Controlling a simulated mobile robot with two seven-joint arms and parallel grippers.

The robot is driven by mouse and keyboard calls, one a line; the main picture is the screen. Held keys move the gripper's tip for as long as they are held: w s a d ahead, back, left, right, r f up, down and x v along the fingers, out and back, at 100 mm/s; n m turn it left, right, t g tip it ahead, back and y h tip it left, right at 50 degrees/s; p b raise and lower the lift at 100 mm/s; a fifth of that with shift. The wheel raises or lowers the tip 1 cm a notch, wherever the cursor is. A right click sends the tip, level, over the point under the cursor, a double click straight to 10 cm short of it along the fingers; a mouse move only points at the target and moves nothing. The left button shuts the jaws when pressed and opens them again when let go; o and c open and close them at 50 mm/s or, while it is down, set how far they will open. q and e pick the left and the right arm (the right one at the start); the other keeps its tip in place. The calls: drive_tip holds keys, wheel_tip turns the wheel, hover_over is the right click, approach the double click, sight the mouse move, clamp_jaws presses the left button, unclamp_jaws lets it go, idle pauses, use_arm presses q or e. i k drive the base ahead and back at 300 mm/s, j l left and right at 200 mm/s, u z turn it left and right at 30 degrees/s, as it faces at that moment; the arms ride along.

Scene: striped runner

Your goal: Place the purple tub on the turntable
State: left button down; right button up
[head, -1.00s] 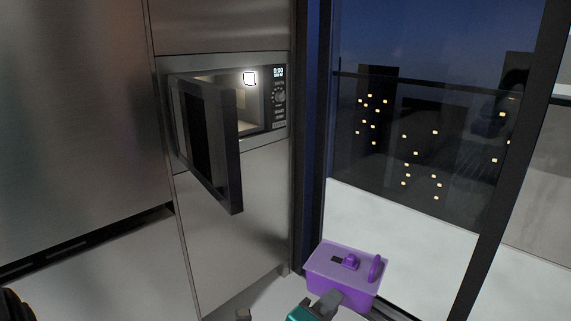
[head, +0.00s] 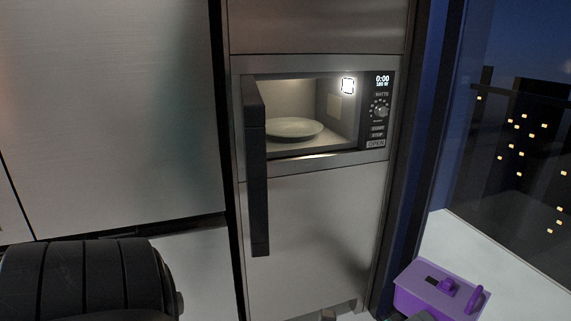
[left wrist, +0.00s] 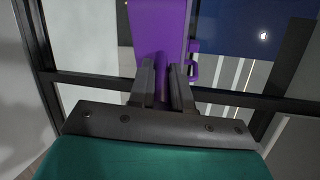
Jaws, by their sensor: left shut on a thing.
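The purple tub (head: 437,288), with a lid and purple clips, is at the lower right of the head view. In the head view only a dark bit of that gripper shows at the tub's lower edge. The turntable (head: 293,128) is a pale round plate inside the lit microwave, and nothing stands on it. The tub is apart from it, lower and to the right. My right gripper is not in view.
The microwave (head: 378,158) is built into a steel cabinet. Its dark door (head: 257,180) stands open on the left side of the opening. A tall window (head: 510,150) with a dark frame is at the right. The cabinet front (head: 320,235) below the microwave is flat.

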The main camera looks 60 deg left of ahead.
sight(291, 127)
drive_tip(key=i+l+u, duration=0.15)
drive_tip(key=i+u, duration=0.25)
drive_tip(key=i+l+u, duration=0.2)
drive_tip(key=u, duration=0.2)
drive_tip(key=i+l+u, duration=0.4)
